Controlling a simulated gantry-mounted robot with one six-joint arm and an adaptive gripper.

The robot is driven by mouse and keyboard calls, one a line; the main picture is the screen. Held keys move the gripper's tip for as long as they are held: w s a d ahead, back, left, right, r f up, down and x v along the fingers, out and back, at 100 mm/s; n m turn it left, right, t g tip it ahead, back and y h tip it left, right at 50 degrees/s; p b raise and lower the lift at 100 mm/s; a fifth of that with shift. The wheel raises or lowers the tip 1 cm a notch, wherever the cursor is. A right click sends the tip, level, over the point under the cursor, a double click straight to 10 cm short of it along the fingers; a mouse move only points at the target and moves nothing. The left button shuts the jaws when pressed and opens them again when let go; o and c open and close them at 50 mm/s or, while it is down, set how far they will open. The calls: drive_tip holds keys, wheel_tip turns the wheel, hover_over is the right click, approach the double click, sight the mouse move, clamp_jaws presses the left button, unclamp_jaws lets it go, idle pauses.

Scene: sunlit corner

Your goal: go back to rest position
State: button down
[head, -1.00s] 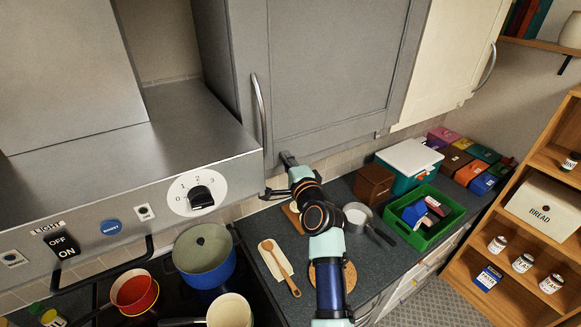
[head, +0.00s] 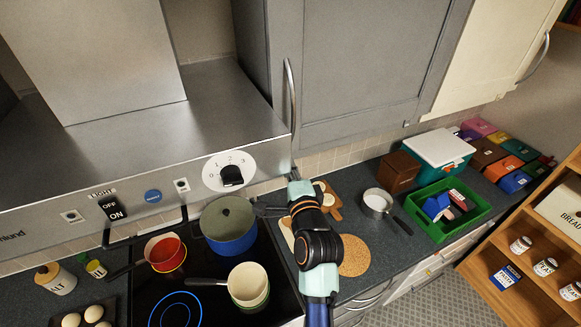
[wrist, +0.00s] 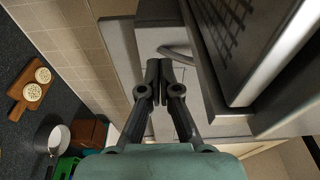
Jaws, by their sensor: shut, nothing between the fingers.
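My gripper (wrist: 158,80) is shut and empty in the wrist view, its two dark fingers together in front of the grey cabinet.
Pans, red (head: 165,253) and cream (head: 249,284), stand on the black hob. The counter right of my arm holds a saucepan (head: 377,201), a cork mat (head: 354,256) and a green crate (head: 478,212). Grey cabinets (head: 360,60) hang above.

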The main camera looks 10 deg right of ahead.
drive_tip(key=s+a+f+n+g, duration=0.1)
drive_tip(key=s+a+n, duration=0.3)
drive_tip(key=s+n, duration=0.2)
drive_tip(key=s+a+f+n+g, duration=0.2)
drive_tip(key=s+a+n, duration=0.2)
drive_tip(key=s, duration=0.7)
drive_tip(key=s+a+f+n+g, duration=0.1)
drive_tip(key=s+a+n, duration=0.3)
drive_tip(key=s+n, duration=0.4)
drive_tip(key=shift+s+f+g, duration=0.3)
drive_tip(key=shift+s+g, duration=0.05)
drive_tip(key=shift+g, duration=0.35)
